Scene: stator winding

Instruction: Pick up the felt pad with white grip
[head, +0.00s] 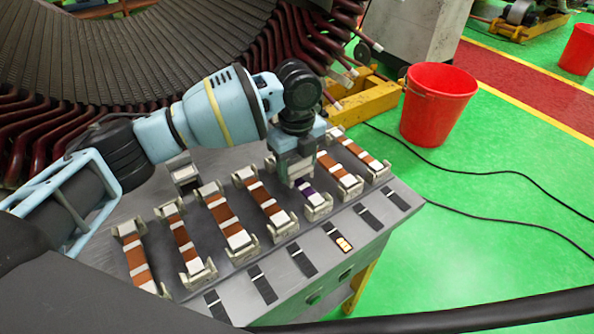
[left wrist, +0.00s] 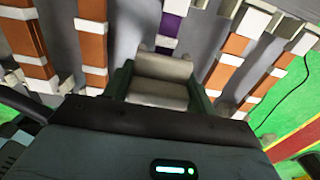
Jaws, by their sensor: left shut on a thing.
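My left gripper (head: 298,178) points down over the table, right of its middle, above a purple-banded bar (head: 312,197). In the left wrist view its green-sided fingers (left wrist: 160,95) are shut on a pale, off-white block (left wrist: 163,68), which looks like the white grip of the felt pad. The felt itself is hidden below the grip, so I cannot tell whether it touches the bar. The purple band also shows in the left wrist view (left wrist: 170,24), just beyond the block. My right gripper is not in view.
Several copper-brown bars with white bands (head: 228,220) rest in cradles on the grey table (head: 325,281). Dark strips lie along its front edge; one bears a gold label (head: 344,244). A dark, pale-topped item (head: 186,176) sits behind. The large stator (head: 130,55) stands behind; a red bucket (head: 437,104) is right.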

